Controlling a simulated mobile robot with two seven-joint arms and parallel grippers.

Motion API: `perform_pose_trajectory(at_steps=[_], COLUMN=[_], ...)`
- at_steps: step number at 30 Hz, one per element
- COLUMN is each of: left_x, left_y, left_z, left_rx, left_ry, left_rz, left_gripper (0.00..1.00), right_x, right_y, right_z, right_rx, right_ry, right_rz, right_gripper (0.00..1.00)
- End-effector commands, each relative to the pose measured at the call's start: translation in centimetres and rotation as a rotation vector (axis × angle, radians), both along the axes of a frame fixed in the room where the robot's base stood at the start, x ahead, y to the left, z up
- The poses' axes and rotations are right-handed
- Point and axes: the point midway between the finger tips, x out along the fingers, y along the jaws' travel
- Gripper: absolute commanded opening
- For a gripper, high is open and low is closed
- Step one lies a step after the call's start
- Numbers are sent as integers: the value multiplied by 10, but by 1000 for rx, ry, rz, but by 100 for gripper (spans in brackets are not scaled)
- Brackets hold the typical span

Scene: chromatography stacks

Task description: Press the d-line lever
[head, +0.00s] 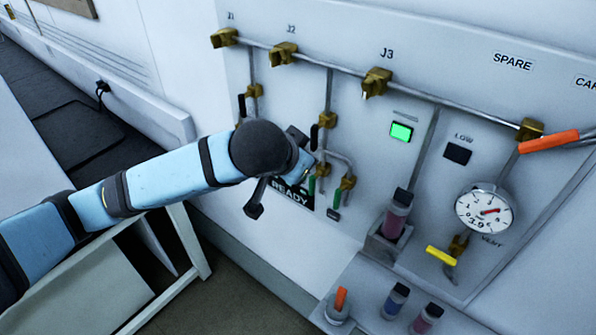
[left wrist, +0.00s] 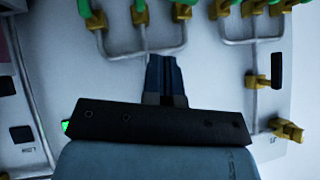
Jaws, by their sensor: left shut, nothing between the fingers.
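No label reading d-line is legible, so I cannot tell which lever it is. On the wall panel, under J2, a small black lever (head: 314,137) and green levers (head: 335,198) sit on brass valves along branching pipes. My left gripper (head: 312,167) is shut and empty in front of these pipes, partly covering them and the READY sign (head: 291,197). My right gripper is not in view.
Another black lever (head: 242,106) hangs under J1. To the right are a lit green button (head: 401,131), a gauge (head: 485,211), a yellow handle (head: 441,256) and an orange handle (head: 548,141). Vials (head: 397,300) stand on a ledge below. A white-framed table (head: 190,240) stands at lower left.

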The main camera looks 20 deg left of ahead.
Motion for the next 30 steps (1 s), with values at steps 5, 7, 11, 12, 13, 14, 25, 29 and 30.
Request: perform_pose_trajectory(at_steps=[5, 7, 11, 12, 13, 14, 25, 29, 30], left_x=[29, 37, 37, 37, 37, 38, 38, 38, 38], left_y=[-2, -2, 4, 5, 5, 6, 7, 7, 6], left_z=[-27, -37, -56, -60, -63, -65, -71, -71, -70], left_rx=[2, 2, 1, 2, 1, 1, 0, -1, -1], left_ry=[2, 2, 2, 1, 2, 1, -1, 0, 2], left_rz=[2, 2, 0, 1, 0, 0, 0, -1, -1], left_gripper=[0, 0, 0, 0, 0, 0, 0, 0, 0], right_x=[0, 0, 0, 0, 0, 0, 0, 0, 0], right_y=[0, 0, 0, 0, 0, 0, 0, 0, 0], right_z=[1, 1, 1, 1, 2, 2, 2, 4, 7], right_rx=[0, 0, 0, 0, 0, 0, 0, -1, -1], right_ry=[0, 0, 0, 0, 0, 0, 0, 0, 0], right_rz=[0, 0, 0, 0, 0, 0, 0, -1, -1], right_gripper=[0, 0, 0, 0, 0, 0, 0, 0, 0])
